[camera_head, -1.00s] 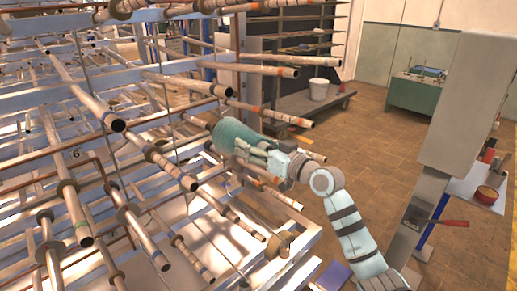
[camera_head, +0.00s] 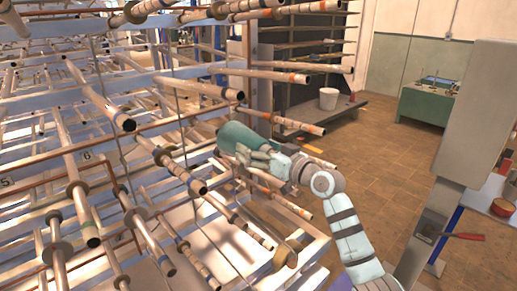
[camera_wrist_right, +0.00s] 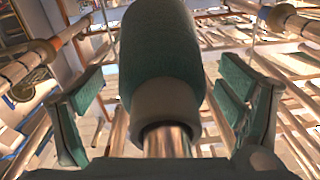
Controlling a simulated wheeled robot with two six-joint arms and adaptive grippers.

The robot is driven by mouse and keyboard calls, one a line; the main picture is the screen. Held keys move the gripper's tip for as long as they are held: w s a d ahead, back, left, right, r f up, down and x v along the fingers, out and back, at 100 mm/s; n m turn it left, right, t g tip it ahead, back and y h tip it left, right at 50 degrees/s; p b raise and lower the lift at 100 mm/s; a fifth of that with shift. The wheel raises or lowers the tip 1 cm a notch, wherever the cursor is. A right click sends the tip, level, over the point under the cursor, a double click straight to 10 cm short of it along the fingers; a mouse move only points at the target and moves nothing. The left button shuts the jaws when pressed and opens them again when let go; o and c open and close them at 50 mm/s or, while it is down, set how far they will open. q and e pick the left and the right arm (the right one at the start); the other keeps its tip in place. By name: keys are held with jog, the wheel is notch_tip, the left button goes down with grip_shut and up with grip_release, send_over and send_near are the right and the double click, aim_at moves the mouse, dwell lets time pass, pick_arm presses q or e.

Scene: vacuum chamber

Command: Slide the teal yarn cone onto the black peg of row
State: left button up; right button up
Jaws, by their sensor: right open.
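The teal yarn cone (camera_head: 236,136) sits among the rack's rods in the head view, left of my right gripper (camera_head: 256,155). In the right wrist view the cone (camera_wrist_right: 160,50) fills the upper middle, its grey collar (camera_wrist_right: 164,103) towards me. A shiny rod (camera_wrist_right: 167,141) runs out of the collar's opening towards the camera. My right gripper (camera_wrist_right: 160,105) is open, with one teal finger pad on each side of the cone and a visible gap to both. I cannot single out the black peg. My left gripper is not in view.
Long rods of the creel rack (camera_head: 120,118) crowd the left and stick out around my right arm. A grey pillar (camera_head: 474,120) stands at the right. A white bucket (camera_head: 327,98) sits on a low shelf behind. Brown tiled floor between them is clear.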

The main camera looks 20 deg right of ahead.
jog(key=v, duration=1.2)
